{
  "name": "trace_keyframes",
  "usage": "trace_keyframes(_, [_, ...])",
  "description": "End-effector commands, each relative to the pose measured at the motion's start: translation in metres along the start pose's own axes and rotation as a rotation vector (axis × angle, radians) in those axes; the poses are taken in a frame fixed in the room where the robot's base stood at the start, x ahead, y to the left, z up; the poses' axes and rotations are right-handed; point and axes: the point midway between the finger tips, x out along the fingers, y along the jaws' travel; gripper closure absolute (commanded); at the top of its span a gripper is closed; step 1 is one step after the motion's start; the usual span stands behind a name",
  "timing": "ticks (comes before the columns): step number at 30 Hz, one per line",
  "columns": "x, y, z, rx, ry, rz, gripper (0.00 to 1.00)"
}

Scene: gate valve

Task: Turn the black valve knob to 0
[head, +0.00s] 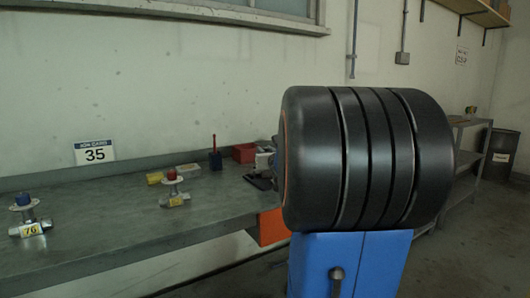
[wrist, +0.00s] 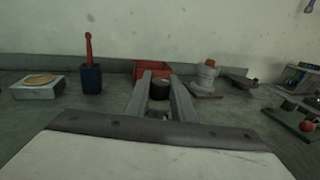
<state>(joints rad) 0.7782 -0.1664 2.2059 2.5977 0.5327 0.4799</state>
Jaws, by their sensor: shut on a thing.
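A dark round knob (wrist: 159,88) sits between the two grey fingers of my gripper (wrist: 160,80) in the wrist view. The fingers are shut on it, one at each side. The rest of its valve is mostly hidden below the fingers, and I cannot read any scale or mark there. In the head view I cannot make out the black knob or my gripper; a large black grooved shape blocks that end of the bench.
The bench (head: 110,229) holds a blue-knobbed valve (head: 25,212) and a red-knobbed valve (head: 173,189). A blue cup (wrist: 91,79) with a red handle and a red bin (wrist: 148,69) stand behind the knob. The large black grooved cylinder (head: 365,160) fills the middle right.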

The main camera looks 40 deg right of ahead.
Motion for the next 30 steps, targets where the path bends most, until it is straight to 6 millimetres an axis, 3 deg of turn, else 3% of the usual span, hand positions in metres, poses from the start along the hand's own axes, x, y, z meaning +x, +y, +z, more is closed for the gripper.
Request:
trace_keyframes(25, [0.0002, 0.0002, 0.0014, 0.000, -0.003, -0.055, 1.00])
trace_keyframes(26, [0.0002, 0.0002, 0.0014, 0.000, -0.003, -0.055, 0.73])
trace_keyframes(27, [0.0002, 0.0002, 0.0014, 0.000, -0.003, -0.055, 0.64])
trace_keyframes(28, [0.0002, 0.0002, 0.0014, 0.000, -0.003, -0.055, 0.59])
trace_keyframes(30, [0.0002, 0.0001, 0.0011, 0.000, -0.003, -0.055, 0.59])
